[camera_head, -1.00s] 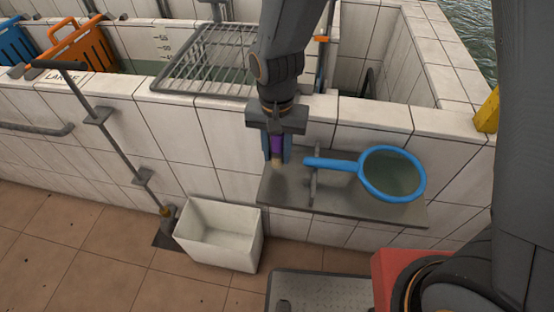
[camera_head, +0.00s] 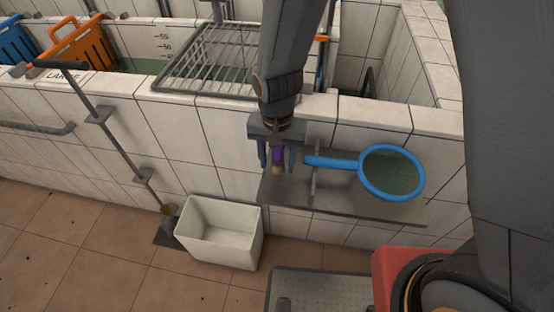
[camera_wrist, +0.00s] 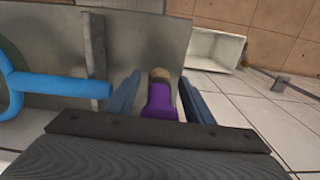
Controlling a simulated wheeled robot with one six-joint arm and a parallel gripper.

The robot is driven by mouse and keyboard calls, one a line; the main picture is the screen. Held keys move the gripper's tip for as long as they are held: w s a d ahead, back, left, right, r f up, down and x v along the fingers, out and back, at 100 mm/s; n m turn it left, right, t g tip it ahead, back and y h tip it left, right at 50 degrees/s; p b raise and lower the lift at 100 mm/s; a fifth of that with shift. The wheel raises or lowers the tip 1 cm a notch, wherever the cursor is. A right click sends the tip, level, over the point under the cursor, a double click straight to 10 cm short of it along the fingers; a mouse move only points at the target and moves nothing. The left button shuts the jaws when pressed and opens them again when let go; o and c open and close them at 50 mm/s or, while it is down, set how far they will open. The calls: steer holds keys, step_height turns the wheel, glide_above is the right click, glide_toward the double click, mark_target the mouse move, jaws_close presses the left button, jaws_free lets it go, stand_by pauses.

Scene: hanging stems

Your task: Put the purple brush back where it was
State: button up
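The purple brush (camera_head: 278,155) has a purple handle and a tan end. It is at the left end of the grey shelf (camera_head: 370,208), tan end lowest in the head view. Whether it touches the shelf is unclear. My gripper (camera_head: 277,160) is above that end, with one finger on each side of the brush. The wrist view also shows the brush (camera_wrist: 160,98) between the fingers (camera_wrist: 158,90), with gaps beside it, so my gripper is open around it. The top of the handle is hidden by my gripper.
A blue-handled net (camera_head: 332,162) lies on the shelf just right of the brush, by an upright grey divider (camera_head: 314,185). A white bin (camera_head: 218,232) stands on the floor at lower left. The tiled wall (camera_head: 205,150) is behind. A wire rack (camera_head: 210,60) lies on top.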

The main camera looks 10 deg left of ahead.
step_height(320, 180, up, 12)
steer(key=shift+r+b, duration=0.15)
steer(key=shift+b, duration=0.85)
steer(key=shift+n+t, duration=0.3)
steer(key=d, duration=0.9)
steer(key=w+d, duration=0.1)
steer(key=d, duration=0.4)
steer(key=shift+d, duration=0.1)
steer(key=s+d, duration=0.3)
steer(key=d, duration=0.7)
steer(key=shift+f+n, duration=0.3)
steer(key=shift+f, duration=0.05)
